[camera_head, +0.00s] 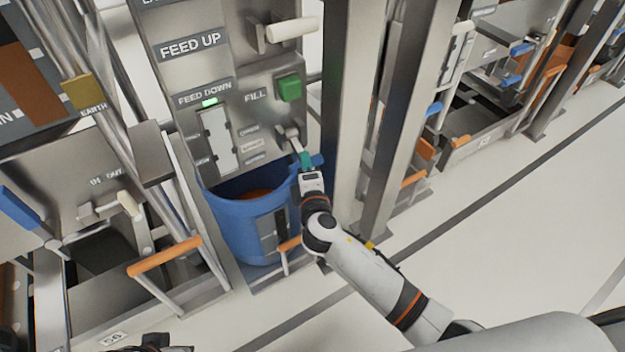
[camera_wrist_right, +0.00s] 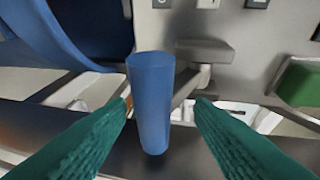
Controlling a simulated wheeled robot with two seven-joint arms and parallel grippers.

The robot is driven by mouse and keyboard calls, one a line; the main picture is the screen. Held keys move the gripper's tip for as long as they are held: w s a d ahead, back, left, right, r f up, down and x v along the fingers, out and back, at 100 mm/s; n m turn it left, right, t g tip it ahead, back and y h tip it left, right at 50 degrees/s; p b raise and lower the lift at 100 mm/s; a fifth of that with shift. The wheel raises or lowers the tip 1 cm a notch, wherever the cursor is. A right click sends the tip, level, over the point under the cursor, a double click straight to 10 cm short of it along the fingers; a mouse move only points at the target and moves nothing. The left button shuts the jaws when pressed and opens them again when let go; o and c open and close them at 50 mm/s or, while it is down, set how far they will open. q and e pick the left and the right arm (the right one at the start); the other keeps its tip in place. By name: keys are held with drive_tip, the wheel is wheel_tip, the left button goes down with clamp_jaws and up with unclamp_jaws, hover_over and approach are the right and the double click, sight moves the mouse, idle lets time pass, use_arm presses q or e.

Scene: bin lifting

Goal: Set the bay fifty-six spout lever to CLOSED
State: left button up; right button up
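The spout lever's blue handle (camera_head: 318,160) sticks out from the grey control panel (camera_head: 262,115), just above the rim of a blue bin. In the right wrist view the blue handle (camera_wrist_right: 150,105) stands between my teal fingertips, with a grey bracket and link (camera_wrist_right: 204,55) behind it. My right gripper (camera_head: 306,160) is at the handle; in the wrist view its fingers (camera_wrist_right: 162,105) are spread, with gaps on both sides of the handle. Small labels beside the lever are too blurred to read. No fingers of my left gripper show.
The blue bin (camera_head: 240,225) stands under the panel. A green button (camera_head: 290,87) and white handle (camera_head: 291,29) sit above the lever. Grey posts (camera_head: 350,120) rise close to the right. A floor plate (camera_head: 113,338), seemingly "56", lies lower left. Floor at right is clear.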

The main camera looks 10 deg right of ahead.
use_arm(q)
drive_tip(key=x, duration=0.3)
drive_tip(key=shift+d+f+p, duration=0.1)
drive_tip(key=shift+f+p, duration=0.25)
drive_tip(key=shift+p, duration=0.05)
use_arm(e)
drive_tip(key=s+r, duration=0.1)
drive_tip(key=s, duration=0.6)
drive_tip(key=shift+s+d, duration=0.1)
drive_tip(key=shift+d, duration=0.05)
